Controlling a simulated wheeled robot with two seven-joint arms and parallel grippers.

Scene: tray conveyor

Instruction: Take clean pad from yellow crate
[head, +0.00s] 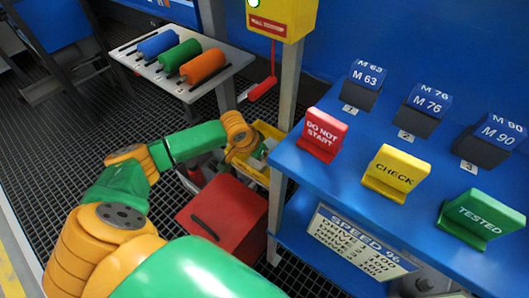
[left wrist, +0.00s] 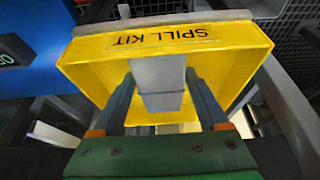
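The yellow crate (left wrist: 85,70) fills the upper middle of the left wrist view and bears the words SPILL KIT. In the head view the yellow crate (head: 268,130) stands low beside the blue table's leg, partly hidden by my left wrist. A pale grey pad (left wrist: 158,75) is at the crate in the left wrist view. My left gripper (left wrist: 160,82) has one finger on each side of the pad, very close to its edges. Whether the fingers press on it does not show clearly. My right gripper is not in view.
A red box (head: 232,205) stands on the dark grated floor below my left forearm. The blue table (head: 330,180) at right holds red, yellow and green signs and several numbered blocks. A yellow box with a red lever (head: 264,86) stands behind. A small table (head: 215,62) holds coloured rollers.

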